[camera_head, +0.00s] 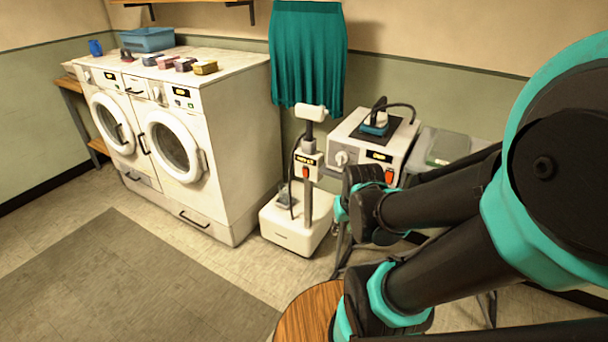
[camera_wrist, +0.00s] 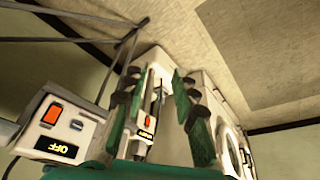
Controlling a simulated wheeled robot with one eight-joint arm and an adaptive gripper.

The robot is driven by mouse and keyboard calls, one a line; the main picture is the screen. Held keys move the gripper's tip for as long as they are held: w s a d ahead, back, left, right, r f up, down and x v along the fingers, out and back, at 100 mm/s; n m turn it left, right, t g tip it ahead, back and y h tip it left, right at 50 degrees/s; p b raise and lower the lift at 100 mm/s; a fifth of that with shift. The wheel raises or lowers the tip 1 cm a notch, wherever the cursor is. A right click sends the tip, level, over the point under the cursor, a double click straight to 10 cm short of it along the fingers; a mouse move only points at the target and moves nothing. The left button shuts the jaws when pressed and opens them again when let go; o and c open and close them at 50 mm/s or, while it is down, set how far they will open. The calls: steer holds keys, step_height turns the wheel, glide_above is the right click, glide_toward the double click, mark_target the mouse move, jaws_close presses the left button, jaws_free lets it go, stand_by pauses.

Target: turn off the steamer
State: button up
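The steamer (camera_head: 305,205) is a white floor unit with a dark column, a white head on top and a small control box (camera_head: 308,160). The box has a lit display and a red switch (camera_head: 305,173). My gripper (camera_head: 345,205) is right of the column, lower than the control box, in the head view. In the wrist view, my gripper (camera_wrist: 157,78) has its fingers spread with nothing held. The steamer's display (camera_wrist: 150,121) shows between the fingers.
A white ironing unit (camera_head: 362,140) with a knob, display and red switch stands just right of the steamer. In the wrist view its display (camera_wrist: 56,147) reads OFF. Washing machines (camera_head: 175,150) stand left. A teal skirt (camera_head: 307,60) hangs behind. The floor mat (camera_head: 130,285) is clear.

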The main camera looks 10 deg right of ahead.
steer(key=w+n, duration=0.2)
steer(key=w, duration=0.1)
steer(key=w+r+n+h, duration=0.1)
steer(key=w+n, duration=0.1)
steer(key=w, duration=0.2)
steer(key=w+n, duration=0.3)
steer(key=w, duration=0.1)
steer(key=shift+d+r+h, duration=0.2)
steer(key=shift+r+h, duration=0.15)
steer(key=shift+h, duration=0.05)
jaws_close()
steer(key=w+a+f+n+t+h, duration=0.1)
steer(key=w+a+f+n+h, duration=0.15)
steer(key=w+n, duration=0.8)
steer(key=w+a+f+n+t+h, duration=0.1)
steer(key=w+a+f+n, duration=0.3)
steer(key=w, duration=0.5)
steer(key=w+a+f+n+t+h, duration=0.1)
steer(key=w+a+f+n+t, duration=0.1)
steer(key=w+a+f+n, duration=0.3)
steer(key=w+a+n, duration=0.2)
steer(key=w, duration=0.2)
steer(key=shift+w+f, duration=0.15)
steer(key=shift+w, duration=0.15)
